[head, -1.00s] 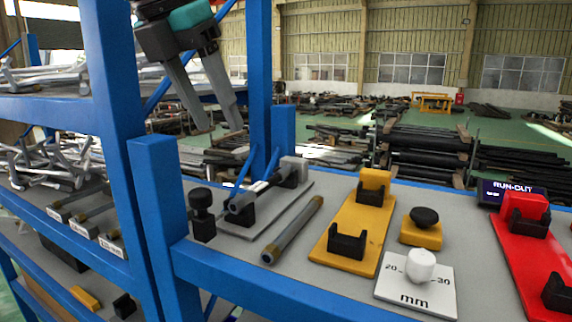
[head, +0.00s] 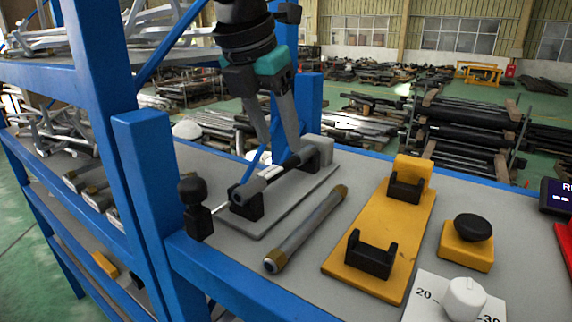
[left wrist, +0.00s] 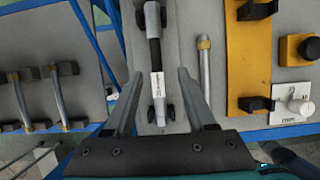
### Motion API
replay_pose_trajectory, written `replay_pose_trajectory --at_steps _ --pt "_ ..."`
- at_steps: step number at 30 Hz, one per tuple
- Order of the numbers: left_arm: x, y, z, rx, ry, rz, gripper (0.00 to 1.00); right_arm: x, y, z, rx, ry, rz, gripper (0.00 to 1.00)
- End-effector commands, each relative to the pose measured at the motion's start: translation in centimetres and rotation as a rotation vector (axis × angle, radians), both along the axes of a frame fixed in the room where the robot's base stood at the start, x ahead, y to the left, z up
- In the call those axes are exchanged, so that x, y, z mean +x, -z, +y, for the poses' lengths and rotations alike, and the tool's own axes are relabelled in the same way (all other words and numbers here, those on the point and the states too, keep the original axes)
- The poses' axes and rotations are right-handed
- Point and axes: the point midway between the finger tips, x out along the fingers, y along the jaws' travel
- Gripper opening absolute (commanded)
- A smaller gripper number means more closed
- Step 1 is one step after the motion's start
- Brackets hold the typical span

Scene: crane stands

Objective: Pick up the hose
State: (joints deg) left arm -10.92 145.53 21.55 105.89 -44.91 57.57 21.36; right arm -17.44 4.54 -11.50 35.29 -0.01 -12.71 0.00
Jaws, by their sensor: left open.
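A hose-like piece with a dark middle and a white label (head: 272,174) lies along black cradles on a grey plate (head: 264,222). In the left wrist view the piece (left wrist: 155,52) runs lengthwise between my fingers. A separate grey tube with brass ends (head: 306,229) lies on the shelf just right of the plate; it also shows in the left wrist view (left wrist: 205,75). I cannot tell which one is meant by the hose. My left gripper (head: 280,150) is open and empty, fingers pointing down, above the labelled piece. My right gripper is not in view.
A blue post (head: 152,190) stands left of the plate, with a black knob (head: 191,190) beside it. A yellow stand with black cradles (head: 380,240), a yellow block with a black knob (head: 467,243) and a white dial (head: 465,298) are to the right.

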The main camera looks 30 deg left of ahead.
Motion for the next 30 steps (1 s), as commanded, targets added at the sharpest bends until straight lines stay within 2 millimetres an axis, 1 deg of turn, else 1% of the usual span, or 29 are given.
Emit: replay_pose_trajectory --at_steps 5,10,12,15,23,30 --pt "0.5 1.0 0.1 0.0 -0.002 0.003 0.56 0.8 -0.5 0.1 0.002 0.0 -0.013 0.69" --pt "1.6 3.1 0.4 0.0 0.0 0.006 0.56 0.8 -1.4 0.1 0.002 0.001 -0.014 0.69" --pt "1.9 4.0 0.3 -0.001 -0.001 0.004 0.56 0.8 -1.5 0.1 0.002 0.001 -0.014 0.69" --pt "2.3 4.8 0.2 -0.001 0.0 0.002 0.56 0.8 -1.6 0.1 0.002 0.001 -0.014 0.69" --pt "2.4 5.0 0.2 -0.002 0.0 -0.001 0.56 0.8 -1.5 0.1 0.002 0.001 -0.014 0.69" --pt "2.4 5.0 0.2 -0.002 0.0 -0.001 0.3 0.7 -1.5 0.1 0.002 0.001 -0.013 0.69"
